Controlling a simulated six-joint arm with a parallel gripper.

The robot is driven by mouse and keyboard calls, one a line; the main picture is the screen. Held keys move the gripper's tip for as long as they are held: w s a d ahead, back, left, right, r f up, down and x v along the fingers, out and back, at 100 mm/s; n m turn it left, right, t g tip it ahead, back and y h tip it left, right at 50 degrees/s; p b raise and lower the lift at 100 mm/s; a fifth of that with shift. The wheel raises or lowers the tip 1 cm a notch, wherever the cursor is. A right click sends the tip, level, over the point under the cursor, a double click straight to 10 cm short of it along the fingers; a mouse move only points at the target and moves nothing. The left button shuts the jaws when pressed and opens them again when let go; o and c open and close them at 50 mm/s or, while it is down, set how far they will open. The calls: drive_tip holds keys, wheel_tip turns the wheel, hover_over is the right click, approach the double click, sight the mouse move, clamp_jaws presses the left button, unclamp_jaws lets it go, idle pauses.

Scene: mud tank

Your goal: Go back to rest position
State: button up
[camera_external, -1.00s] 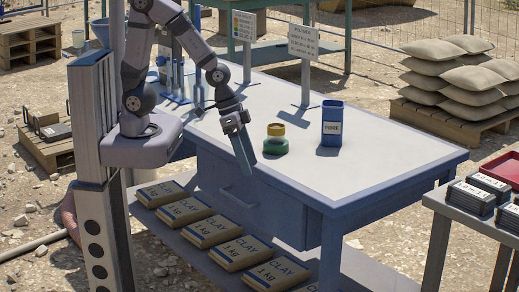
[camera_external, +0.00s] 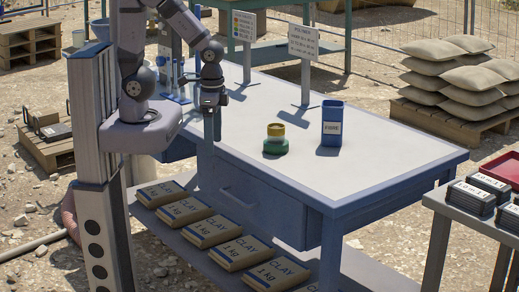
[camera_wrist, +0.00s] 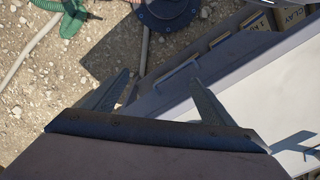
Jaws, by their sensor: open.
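My gripper (camera_external: 212,125) points down beside the left end of the table's front edge in the external view. In the wrist view, its two fingers (camera_wrist: 158,95) stand apart with nothing between them. Below them the wrist view shows the table edge, the drawer front and stony ground. My arm is folded in close to its column.
Bags of clay (camera_external: 211,230) lie on the shelf below. A polymer sign (camera_external: 303,44) stands farther back. The table's right part is clear.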

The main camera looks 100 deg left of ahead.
wheel_tip(320, 180, up, 4)
drive_tip(key=shift+r+p, duration=0.1)
drive_tip(key=shift+p, duration=1.1)
